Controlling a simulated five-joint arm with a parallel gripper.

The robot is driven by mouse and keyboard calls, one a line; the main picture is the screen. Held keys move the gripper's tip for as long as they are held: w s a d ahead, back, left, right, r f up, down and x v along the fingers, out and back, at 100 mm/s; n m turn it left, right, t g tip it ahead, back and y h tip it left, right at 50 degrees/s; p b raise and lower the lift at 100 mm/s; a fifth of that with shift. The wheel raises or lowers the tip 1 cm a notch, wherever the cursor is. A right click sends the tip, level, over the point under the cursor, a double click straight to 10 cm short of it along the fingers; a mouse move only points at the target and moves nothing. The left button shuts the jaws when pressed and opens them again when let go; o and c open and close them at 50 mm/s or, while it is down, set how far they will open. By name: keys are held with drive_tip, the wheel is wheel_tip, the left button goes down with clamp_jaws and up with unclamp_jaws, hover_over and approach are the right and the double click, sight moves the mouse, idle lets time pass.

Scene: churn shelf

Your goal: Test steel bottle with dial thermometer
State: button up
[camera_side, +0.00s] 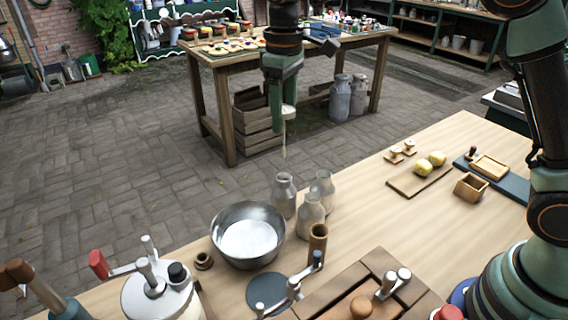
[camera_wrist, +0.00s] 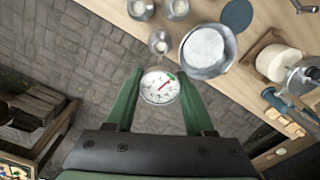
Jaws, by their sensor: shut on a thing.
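My gripper (camera_side: 285,112) is shut on the dial thermometer (camera_wrist: 160,86); its round white dial with a red needle shows between the fingers in the wrist view. In the side view the thermometer's thin stem (camera_side: 285,138) points down. Three grey bottles stand upright on the table: one at the left (camera_side: 284,197), one at the right (camera_side: 322,187) and one nearer the camera (camera_side: 310,216). I cannot tell which is the steel one. The stem is above the bottles and apart from them. In the wrist view a bottle mouth (camera_wrist: 158,42) lies just beyond the dial.
A metal bowl (camera_side: 248,236) with white contents stands beside the bottles. A brown cup (camera_side: 317,240), a white crank churn (camera_side: 160,296) and a wooden box (camera_side: 360,290) are nearer. A board with yellow lumps (camera_side: 420,178) is at the right. Paved floor lies beyond the table edge.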

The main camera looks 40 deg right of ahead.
sight(284, 133)
drive_tip(key=shift+f, duration=2.25)
drive_tip(key=shift+f, duration=5.3)
idle(0.5)
